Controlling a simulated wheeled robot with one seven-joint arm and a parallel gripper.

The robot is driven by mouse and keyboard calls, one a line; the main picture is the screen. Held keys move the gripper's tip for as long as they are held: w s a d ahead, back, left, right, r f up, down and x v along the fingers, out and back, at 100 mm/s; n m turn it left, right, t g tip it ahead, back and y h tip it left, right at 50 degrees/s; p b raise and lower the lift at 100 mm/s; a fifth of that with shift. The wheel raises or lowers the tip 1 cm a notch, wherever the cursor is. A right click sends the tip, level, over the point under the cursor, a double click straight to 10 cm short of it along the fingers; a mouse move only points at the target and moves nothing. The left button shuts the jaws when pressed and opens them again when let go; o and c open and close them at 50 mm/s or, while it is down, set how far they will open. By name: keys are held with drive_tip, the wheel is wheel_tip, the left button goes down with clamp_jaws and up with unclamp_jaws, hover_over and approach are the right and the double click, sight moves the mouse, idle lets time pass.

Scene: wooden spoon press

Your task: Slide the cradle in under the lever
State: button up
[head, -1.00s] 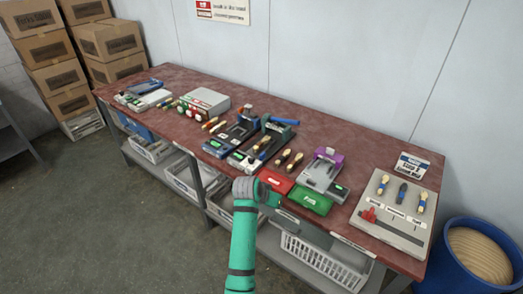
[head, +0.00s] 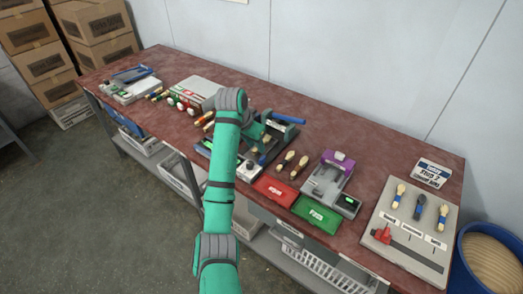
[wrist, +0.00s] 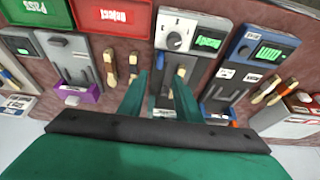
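The press (wrist: 192,40), a grey unit with a dial and a green display, stands at the middle of the bench. In the wrist view my gripper (wrist: 161,76) is open, its two green fingers apart over the press. A wooden piece (wrist: 181,77) shows on the press beside the right finger; I cannot tell whether the cradle bears it. The cradle itself is not clearly distinguishable. A blue lever handle (head: 288,118) sticks out at the back of the press in the head view. My arm hides part of the press and most of the gripper there.
Red (head: 274,188) and green (head: 316,214) trays lie at the front edge. Two wooden pieces (head: 290,164) lie right of the press, then a grey unit with a purple top (head: 334,177). A blue-framed unit (wrist: 262,52) stands close beside the press.

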sight(263, 157)
drive_tip(key=x, duration=1)
drive_tip(key=shift+w+f, duration=0.1)
drive_tip(key=shift+f, duration=0.05)
drive_tip(key=shift+c, duration=0.7)
clamp_jaws()
drive_tip(key=shift+d, duration=0.15)
